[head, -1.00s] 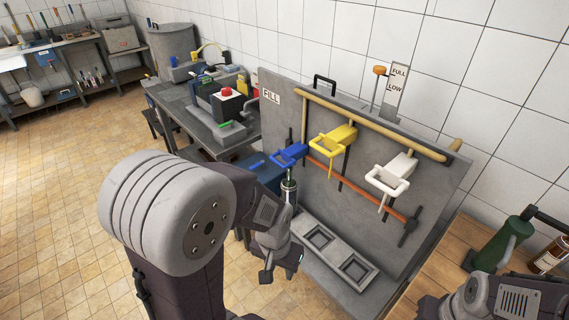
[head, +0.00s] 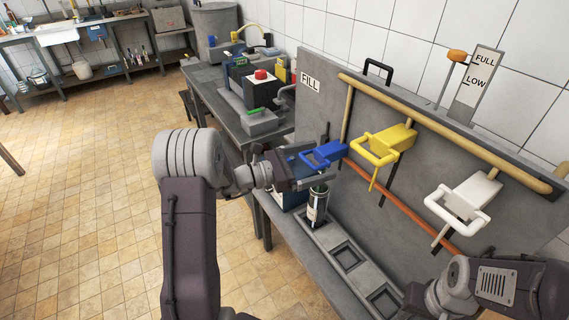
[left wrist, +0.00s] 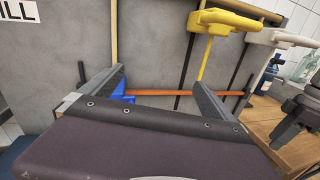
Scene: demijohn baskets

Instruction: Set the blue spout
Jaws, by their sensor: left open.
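The blue spout (head: 325,153) is a handled lever on the grey panel (head: 318,112), left of the yellow spout (head: 388,147) and the white spout (head: 466,198). My left gripper (head: 328,177) is open, close to the blue spout on its near left side, with nothing seen gripped. In the left wrist view, a piece of blue (left wrist: 124,92) shows beside the left finger, mostly hidden by the gripper. A dark bottle with a pale label (head: 317,208) stands upright below the blue spout. My right gripper is only partly seen at the lower right.
A grey tray with square recesses (head: 330,236) runs below the spouts. An orange-red rod (head: 408,212) crosses the panel behind them. A side table (head: 226,112) with boxes stands at the back left. The tiled floor at left is clear.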

